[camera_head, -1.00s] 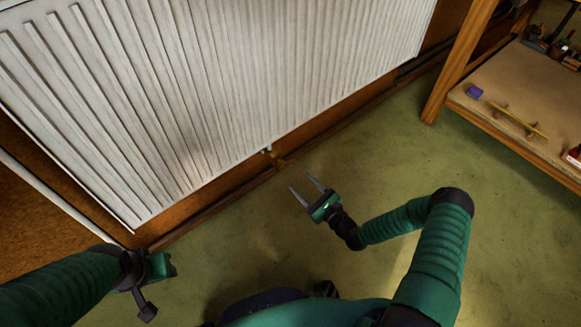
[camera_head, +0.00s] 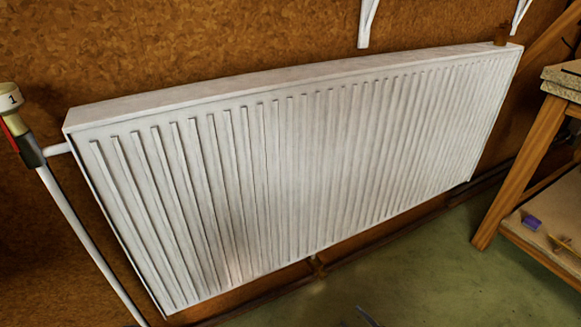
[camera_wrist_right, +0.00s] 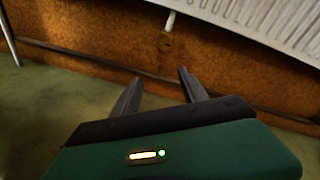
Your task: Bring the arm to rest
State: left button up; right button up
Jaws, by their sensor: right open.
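My right gripper (camera_wrist_right: 160,84) shows in the right wrist view with its two dark fingers apart and nothing between them. It is above the floor and points toward the brown wall below the white radiator (camera_wrist_right: 270,22). In the head view only a grey finger tip of the right gripper (camera_head: 367,316) shows at the bottom edge. The rest of my right arm is out of that picture. My left arm and gripper are in neither view.
The white radiator (camera_head: 290,170) spans the brown wall in the head view. A valve (camera_head: 22,130) and white pipe (camera_head: 85,235) stand at its left. A wooden bench (camera_head: 517,180) with a purple block (camera_head: 532,222) is at the right. Green floor (camera_head: 430,270) is clear in front.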

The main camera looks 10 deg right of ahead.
notch_tip(320, 180, up, 14)
jog(key=d+r+n+g+h+p, duration=0.1)
jog(key=n+g+h+p, duration=0.6)
jog(key=n, duration=1)
jog(key=s+a+r+n+g+p, duration=0.2)
jog(key=s+a+r+n+g, duration=0.15)
jog(key=s+r, duration=0.4)
jog(key=s+a+r+n+g+p, duration=0.1)
jog(key=s+a+r+n+g, duration=0.1)
jog(key=s+a+r+n, duration=0.45)
notch_tip(320, 180, up, 38)
jog(key=d+m+p, duration=0.1)
jog(key=d+p, duration=0.1)
jog(key=p, duration=3.3)
jog(key=shift+d+f+y, duration=0.25)
jog(key=shift+y, duration=0.15)
jog(key=shift+c, duration=0.4)
